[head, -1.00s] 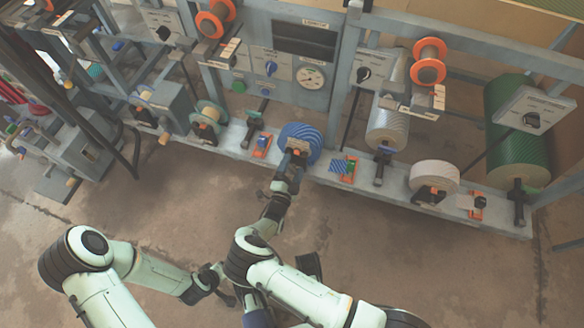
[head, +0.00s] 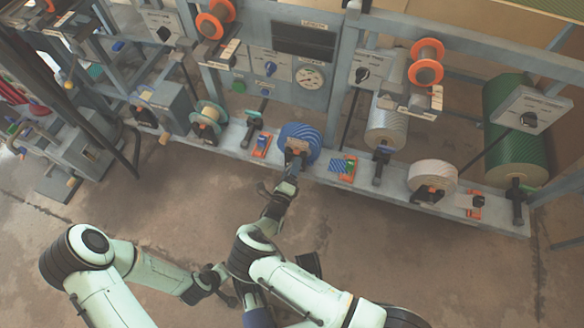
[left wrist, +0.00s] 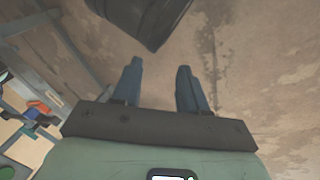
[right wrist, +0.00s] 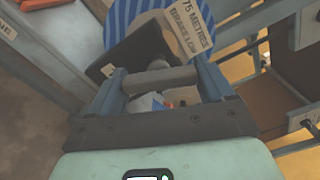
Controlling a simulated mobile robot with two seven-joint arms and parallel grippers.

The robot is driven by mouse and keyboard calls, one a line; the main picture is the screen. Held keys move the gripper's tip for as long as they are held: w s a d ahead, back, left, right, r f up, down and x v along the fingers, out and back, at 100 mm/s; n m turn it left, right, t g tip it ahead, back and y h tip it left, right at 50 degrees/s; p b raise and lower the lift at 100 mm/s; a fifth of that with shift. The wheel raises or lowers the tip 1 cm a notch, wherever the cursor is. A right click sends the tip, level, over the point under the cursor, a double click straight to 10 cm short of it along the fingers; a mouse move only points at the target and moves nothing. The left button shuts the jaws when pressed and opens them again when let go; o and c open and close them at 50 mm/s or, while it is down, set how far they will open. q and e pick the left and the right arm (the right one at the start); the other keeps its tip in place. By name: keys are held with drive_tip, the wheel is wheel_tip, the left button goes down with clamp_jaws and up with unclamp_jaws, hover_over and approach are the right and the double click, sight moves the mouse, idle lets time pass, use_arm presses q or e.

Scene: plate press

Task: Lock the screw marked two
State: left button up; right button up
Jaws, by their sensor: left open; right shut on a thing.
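My right gripper (head: 291,168) is at the front of the blue striped roll (head: 304,138) on the machine's lower ledge. In the right wrist view my right gripper (right wrist: 160,82) is shut on a grey bar-shaped screw handle (right wrist: 158,78), which lies crosswise between the fingers. A dark block and a tag reading "75 metres" and "brake low" (right wrist: 185,32) sit just beyond it. I cannot read a number two on the handle. My left gripper (left wrist: 158,75) is open and empty above the floor; it hangs low in the head view (head: 208,280).
Similar dark handles stand along the ledge, one by the white roll (head: 432,178) and one by the green roll (head: 516,140). An orange holder with a blue and green piece (head: 344,167) is right of the blue roll. The floor in front is clear.

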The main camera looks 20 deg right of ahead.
drive_tip(key=m, duration=0.3)
drive_tip(key=shift+m, duration=0.4)
drive_tip(key=m, duration=0.3)
drive_tip(key=shift+m+p, duration=0.3)
drive_tip(key=shift+p, duration=0.1)
use_arm(q)
drive_tip(key=s+r, duration=0.1)
drive_tip(key=s+d+g+p, duration=0.1)
drive_tip(key=shift+s+d+r+h, duration=0.15)
drive_tip(key=shift+s+r+h, duration=0.15)
drive_tip(key=shift+r, duration=0.1)
use_arm(e)
drive_tip(key=m, duration=0.6)
drive_tip(key=shift+w+a+f, duration=0.1)
drive_tip(key=shift+w+a, duration=0.05)
drive_tip(key=shift+a, duration=0.05)
drive_tip(key=o, duration=0.9)
use_arm(q)
drive_tip(key=shift+g, duration=0.5)
drive_tip(key=s, duration=0.1)
drive_tip(key=s+d+r+p, duration=0.1)
drive_tip(key=s+r+p, duration=0.1)
drive_tip(key=shift+d+r, duration=0.2)
drive_tip(key=shift+d, duration=0.05)
use_arm(e)
drive_tip(key=v, duration=1.3)
drive_tip(key=shift+a, duration=0.15)
